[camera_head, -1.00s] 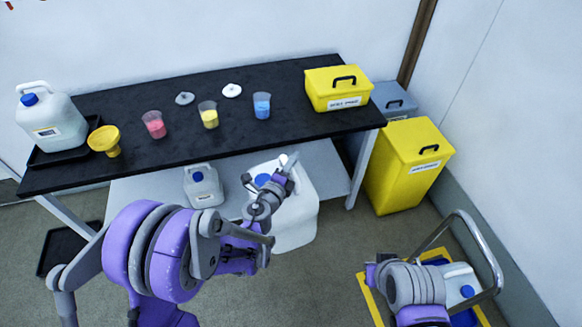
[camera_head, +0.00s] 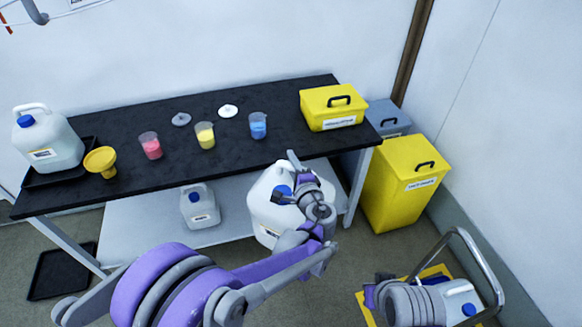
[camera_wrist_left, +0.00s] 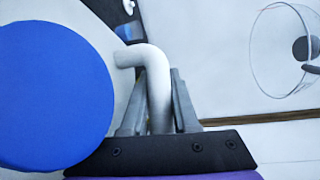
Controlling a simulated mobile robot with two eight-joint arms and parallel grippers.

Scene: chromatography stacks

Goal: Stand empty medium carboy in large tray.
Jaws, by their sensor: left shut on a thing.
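A white carboy (camera_head: 262,208) with a blue cap stands out upright before the bench's lower shelf. My left gripper (camera_head: 297,194) is at its top. In the left wrist view the gripper (camera_wrist_left: 157,78) is shut on its white handle (camera_wrist_left: 158,98), beside the blue cap (camera_wrist_left: 50,95). I cannot tell whether its base touches anything. A black tray (camera_head: 62,272) lies on the floor at the left, empty where it shows. Another black tray (camera_head: 40,182) on the bench holds a white carboy (camera_head: 52,145). My right arm shows at lower right; its jaws do not show.
On the black bench (camera_head: 250,95) stand a yellow funnel (camera_head: 100,161), cups of red (camera_head: 151,146), yellow (camera_head: 205,136) and blue (camera_head: 258,126) liquid, and a yellow box (camera_head: 333,106). A smaller carboy (camera_head: 200,207) is on the lower shelf. A yellow bin (camera_head: 403,182) stands right.

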